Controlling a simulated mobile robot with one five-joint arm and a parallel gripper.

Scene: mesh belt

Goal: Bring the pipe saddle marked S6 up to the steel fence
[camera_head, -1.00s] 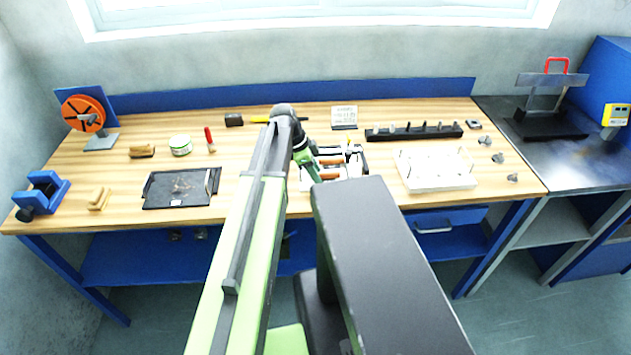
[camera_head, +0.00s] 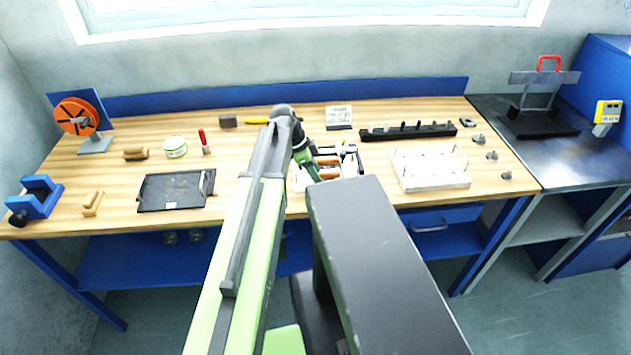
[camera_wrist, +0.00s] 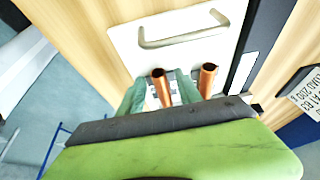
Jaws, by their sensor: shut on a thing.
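My gripper (camera_head: 308,163) is low at the left side of a white tray (camera_head: 297,182) on the wooden bench, mostly hidden by my arm. In the wrist view its green fingers (camera_wrist: 161,92) lie on both sides of a copper-coloured tube (camera_wrist: 162,82), and it is shut there; the contact is hidden. A second copper tube (camera_wrist: 208,78) is to the right. Small grey metal fittings (camera_head: 491,155) lie at the bench's right end; I cannot read S6 on any. A grey steel plate (camera_head: 545,78) stands on a black base at the far right; I cannot tell whether it is the fence.
A white block with pins (camera_head: 435,183) and a black rack (camera_head: 380,134) are right of the tray. A dark tray (camera_head: 150,204), a jar (camera_head: 175,147) and a blue vise (camera_head: 38,199) are left. Bare wood lies between the dark tray and my arm.

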